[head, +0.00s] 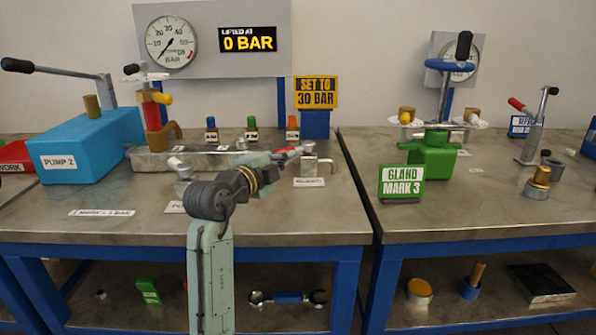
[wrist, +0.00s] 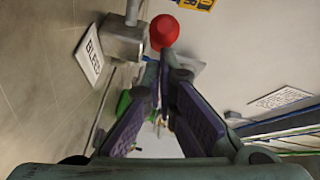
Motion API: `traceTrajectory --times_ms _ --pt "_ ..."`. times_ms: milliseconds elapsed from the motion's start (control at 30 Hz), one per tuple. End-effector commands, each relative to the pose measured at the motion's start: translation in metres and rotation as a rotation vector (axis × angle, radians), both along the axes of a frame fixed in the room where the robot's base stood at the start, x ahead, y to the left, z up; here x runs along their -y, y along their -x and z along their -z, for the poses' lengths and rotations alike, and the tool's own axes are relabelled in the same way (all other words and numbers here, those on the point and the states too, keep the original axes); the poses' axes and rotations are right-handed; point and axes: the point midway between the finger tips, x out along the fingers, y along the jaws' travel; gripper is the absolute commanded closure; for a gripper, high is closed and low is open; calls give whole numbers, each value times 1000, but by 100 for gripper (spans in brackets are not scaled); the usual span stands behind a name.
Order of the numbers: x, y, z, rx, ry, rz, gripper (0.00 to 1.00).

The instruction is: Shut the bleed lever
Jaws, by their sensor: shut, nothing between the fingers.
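The bleed lever's red knob (wrist: 165,31) shows in the wrist view just beyond my fingertips. It also shows in the head view as a red end (head: 287,150) beside the small metal bleed valve (head: 318,164). In the wrist view the metal valve block (wrist: 122,38) stands left of the knob, with a white BLEED label (wrist: 90,56) by it. My gripper (wrist: 166,62) is shut and empty, its fingertips close to the knob. In the head view my gripper (head: 272,157) partly hides the lever. I cannot tell if the tips touch the knob.
A long metal manifold (head: 190,155) with several small coloured-top fittings lies behind my arm. The blue pump (head: 85,143) stands at the left. A gauge panel (head: 215,40) reads 0 BAR on its display. A green gland vessel (head: 434,155) stands on the right table.

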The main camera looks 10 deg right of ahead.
Motion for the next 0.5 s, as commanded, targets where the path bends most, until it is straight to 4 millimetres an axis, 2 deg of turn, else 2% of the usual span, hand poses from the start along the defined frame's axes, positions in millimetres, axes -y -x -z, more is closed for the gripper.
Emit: traceTrajectory --times_ms 100,500 --pt "-11 -11 5 -1 0 -7 100" --pt "-25 -39 2 -2 0 -6 100"
